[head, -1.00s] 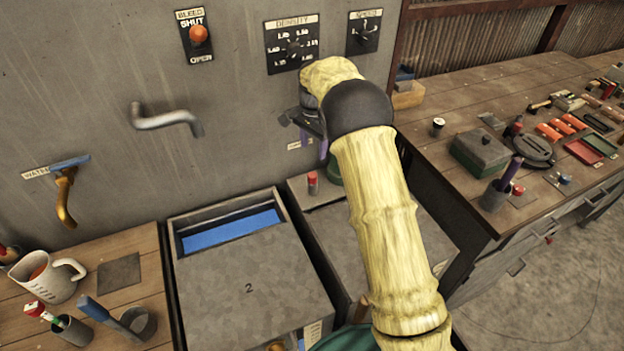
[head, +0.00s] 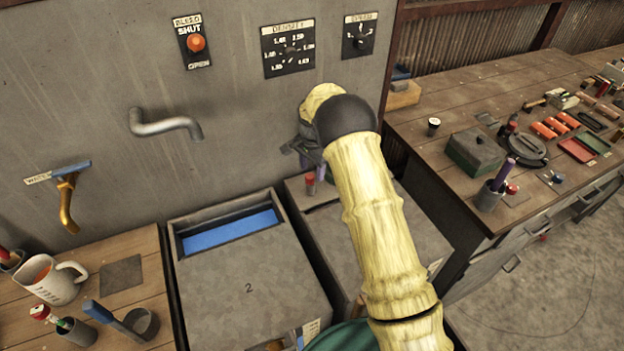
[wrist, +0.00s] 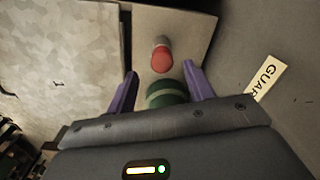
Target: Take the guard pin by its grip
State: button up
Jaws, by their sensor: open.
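A green, round piece with a pale band (wrist: 168,94) sits between the purple fingers of my gripper (wrist: 160,72) in the wrist view, with a gap on each side. Beyond it, a red-topped upright piece with a grey body (wrist: 162,58) stands on the metal housing; it also shows in the head view (head: 310,183). A wall label beginning "GUAR" (wrist: 265,78) is at the right. I cannot tell for sure which piece is the guard pin. My gripper (head: 312,163) is open and points down over the right-hand housing; my arm hides the green piece in the head view.
The grey wall with dials (head: 288,48) and a bent pipe (head: 165,125) rises close behind. The housing marked 2 (head: 250,285) is left of my gripper, with a blue-lined opening (head: 232,230). A cluttered bench (head: 455,100) stands at the right.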

aim_at(310, 176)
jog(key=shift+w+a+f+p, duration=0.1)
jog(key=shift+f+p, duration=0.1)
jog(key=shift+f, duration=0.5)
jog(key=shift+a+f+p, duration=0.15)
jog(key=shift+f+p, duration=0.1)
jog(key=shift+f, duration=0.4)
jog(key=shift+w+a+f+p, duration=0.1)
jog(key=shift+f+p, duration=0.1)
jog(key=shift+f, duration=0.5)
jog(key=shift+s+a, duration=0.1)
jog(key=shift+s, duration=0.1)
jog(key=c, duration=1.1)
jog(key=shift+r, duration=0.15)
notch_tip(310, 176, up, 10)
jog(key=b, duration=0.2)
jog(key=shift+w+b, duration=0.1)
jog(key=shift+b, duration=0.3)
